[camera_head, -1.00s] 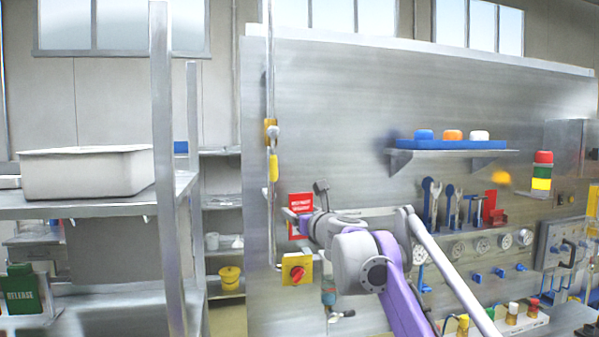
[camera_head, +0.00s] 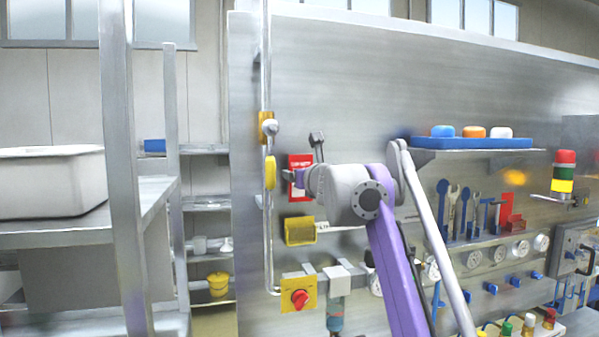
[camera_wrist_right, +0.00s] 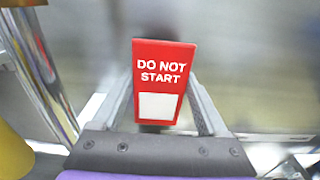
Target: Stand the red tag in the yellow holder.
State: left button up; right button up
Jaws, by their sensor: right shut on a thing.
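The red tag (camera_head: 300,163) is upright in my right gripper (camera_head: 307,181), in front of the steel panel. The right wrist view shows the tag (camera_wrist_right: 165,48) with "DO NOT START" above a white patch, its lower part between the two fingers of the right gripper (camera_wrist_right: 161,98). The yellow holder (camera_head: 300,231) is an open-fronted box on the panel, below the tag in the head view, with a clear gap between them. The holder cannot be made out in the wrist view. My left gripper is not in view.
A vertical pipe (camera_head: 267,90) with a yellow handle (camera_head: 270,172) runs just left of the tag. A red knob on a yellow plate (camera_head: 298,292) sits below the holder. A shelf with a blue tray (camera_head: 470,142) and hanging tools are to the right.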

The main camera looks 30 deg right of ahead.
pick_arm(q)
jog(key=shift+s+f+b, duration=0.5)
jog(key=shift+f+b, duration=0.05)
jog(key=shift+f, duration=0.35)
pick_arm(e)
jog(key=shift+w+f, duration=0.1)
jog(key=shift+f, duration=4.3)
jog(key=o, duration=1.2)
jog(key=shift+o, duration=0.2)
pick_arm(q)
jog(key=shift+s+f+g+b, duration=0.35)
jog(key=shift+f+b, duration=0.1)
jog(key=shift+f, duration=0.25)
pick_arm(e)
jog(key=v, duration=1.1)
